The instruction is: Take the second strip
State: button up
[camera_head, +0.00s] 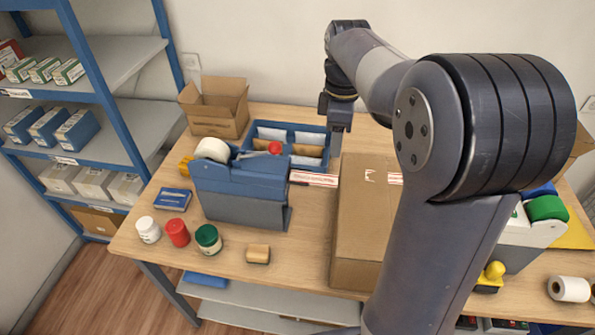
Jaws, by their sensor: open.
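A white strip with red marking (313,179) sticks out from the right side of the blue tape dispenser (240,180), towards the brown carton. A second patch of white and red (395,179) shows on top of the closed carton (357,215), partly hidden by my arm. My gripper (334,163) points down near the right end of the strip by the dispenser. It is open; only one finger shows clearly, and I cannot tell whether the strip lies between the fingers.
A blue divided tray (290,133) and an open box (214,108) stand behind the dispenser. White, red and green jars (178,232) and a wooden block (258,254) are in front. A shelf (100,65) stands left. My arm hides much of the right side.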

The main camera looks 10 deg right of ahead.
jog(key=f, duration=0.1)
jog(key=b, duration=0.6)
send_over(333, 180)
notch_tip(333, 180, down, 8)
jog(key=shift+f+b, duration=0.65)
jog(key=shift+f, duration=0.7)
jog(key=c, duration=0.5)
